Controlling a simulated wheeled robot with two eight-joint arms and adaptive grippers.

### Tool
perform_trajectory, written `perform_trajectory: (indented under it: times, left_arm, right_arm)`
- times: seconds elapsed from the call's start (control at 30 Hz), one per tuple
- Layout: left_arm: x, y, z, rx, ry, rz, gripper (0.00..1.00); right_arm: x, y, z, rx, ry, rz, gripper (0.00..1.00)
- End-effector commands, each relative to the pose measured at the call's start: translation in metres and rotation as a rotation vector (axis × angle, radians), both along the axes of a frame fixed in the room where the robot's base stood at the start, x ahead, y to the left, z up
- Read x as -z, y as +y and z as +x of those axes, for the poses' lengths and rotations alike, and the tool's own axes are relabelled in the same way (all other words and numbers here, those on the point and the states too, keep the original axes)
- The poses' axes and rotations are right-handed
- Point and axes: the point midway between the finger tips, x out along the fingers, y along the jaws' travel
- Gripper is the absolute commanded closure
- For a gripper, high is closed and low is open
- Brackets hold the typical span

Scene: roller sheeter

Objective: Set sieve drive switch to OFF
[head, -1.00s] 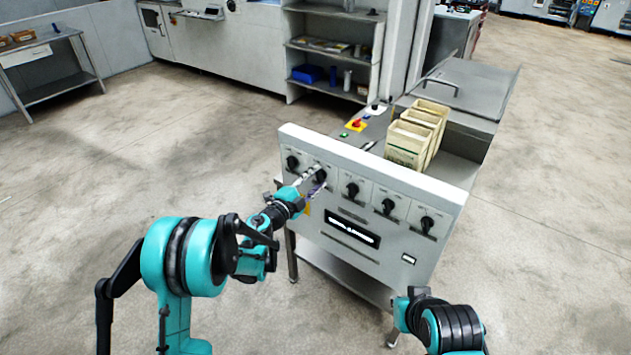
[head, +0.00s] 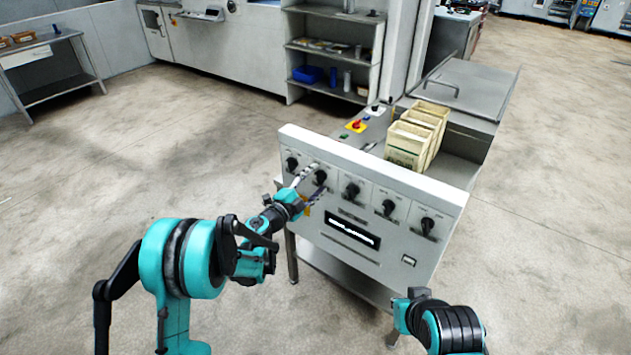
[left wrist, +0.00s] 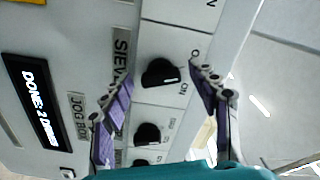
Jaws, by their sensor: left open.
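The grey front panel of the sheeter (head: 350,262) carries a row of black rotary knobs. My left gripper (head: 311,182) is at the second knob from the left (head: 320,177). In the left wrist view that black knob (left wrist: 159,73) shows between the purple fingers of my open left gripper (left wrist: 164,95). A label beginning "SIEV" (left wrist: 121,50) is beside it, partly hidden by a finger. The letters "ON" are printed by the knob, near a small pale mark on it. The other position's lettering is partly hidden. I cannot tell whether a finger touches the knob.
More knobs (left wrist: 148,134) follow along the panel. A lit display (left wrist: 40,102) starts with "DONE: 2". Behind the panel are pale bins (head: 408,145) and a red knob on a yellow plate (head: 356,125). My right arm is at the lower right, its fingers unseen. The floor at left is clear.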

Motion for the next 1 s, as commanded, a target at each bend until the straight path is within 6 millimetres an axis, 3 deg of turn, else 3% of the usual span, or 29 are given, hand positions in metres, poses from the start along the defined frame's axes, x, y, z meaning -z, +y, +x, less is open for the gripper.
perform_trajectory:
  times: [0.53,0.7,1.0]
  left_arm:
    - [0.0,0.061,-0.082,-0.002,0.0,0.0,0.4]
    - [0.0,0.068,-0.093,-0.001,0.0,0.0,0.4]
    - [0.0,0.069,-0.095,0.0,0.0,0.0,0.4]
  right_arm:
    - [0.0,0.0,0.0,0.0,0.0,0.0,1.0]
    - [0.0,0.0,0.0,0.0,0.0,0.0,1.0]
    - [0.0,0.0,0.0,0.0,0.0,0.0,1.0]
